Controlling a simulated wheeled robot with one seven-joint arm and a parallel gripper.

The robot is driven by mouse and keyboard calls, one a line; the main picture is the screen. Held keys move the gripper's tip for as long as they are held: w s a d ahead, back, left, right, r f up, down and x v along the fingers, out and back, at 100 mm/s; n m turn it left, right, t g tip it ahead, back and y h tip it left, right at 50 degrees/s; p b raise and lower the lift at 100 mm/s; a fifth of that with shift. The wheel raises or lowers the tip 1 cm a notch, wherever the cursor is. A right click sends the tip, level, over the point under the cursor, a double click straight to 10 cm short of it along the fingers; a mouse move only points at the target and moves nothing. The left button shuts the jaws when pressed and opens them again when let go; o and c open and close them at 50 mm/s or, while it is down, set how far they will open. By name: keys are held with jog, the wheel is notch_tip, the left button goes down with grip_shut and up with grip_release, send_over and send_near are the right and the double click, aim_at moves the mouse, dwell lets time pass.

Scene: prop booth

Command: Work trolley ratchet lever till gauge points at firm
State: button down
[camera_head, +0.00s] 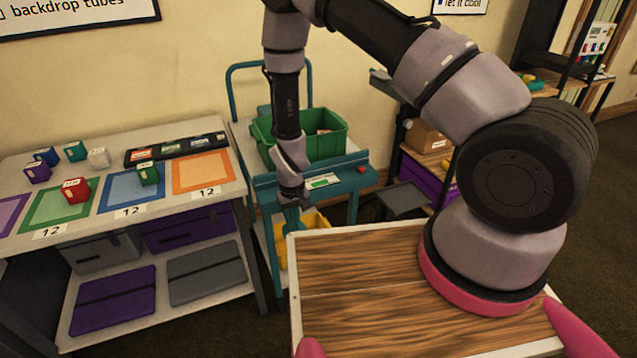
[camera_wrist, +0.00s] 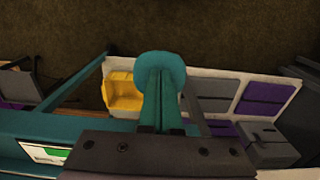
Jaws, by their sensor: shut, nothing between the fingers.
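The teal trolley (camera_head: 263,181) stands against the wall, holding a green crate (camera_head: 340,138). On its front edge is a small white and green panel (camera_head: 322,181), likely the gauge; its pointer and wording are too small to read. The panel shows partly in the wrist view (camera_wrist: 45,153). A small red knob (camera_head: 361,169) sits right of the panel; I cannot tell whether it belongs to the ratchet lever. My gripper (camera_head: 292,214) points down at the trolley's front edge, left of the panel. Its teal fingers (camera_wrist: 160,72) are shut and empty. No lever is clearly visible.
A table (camera_head: 255,212) with coloured blocks and numbered mats stands left of the trolley. A yellow bin (camera_head: 313,223) sits low on the trolley, below my gripper. A wood-topped surface (camera_head: 345,275) fills the foreground. Shelving with a cardboard box (camera_head: 425,137) stands to the right.

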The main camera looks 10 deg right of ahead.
jog(key=shift+f, duration=0.45)
notch_tip(320, 180, up, 9)
dwell(0.6)
jog(key=shift+r, duration=0.15)
dwell(1.1)
jog(key=shift+f, duration=1.75)
dwell(1.2)
jog(key=shift+f, duration=2.9)
notch_tip(320, 180, up, 9)
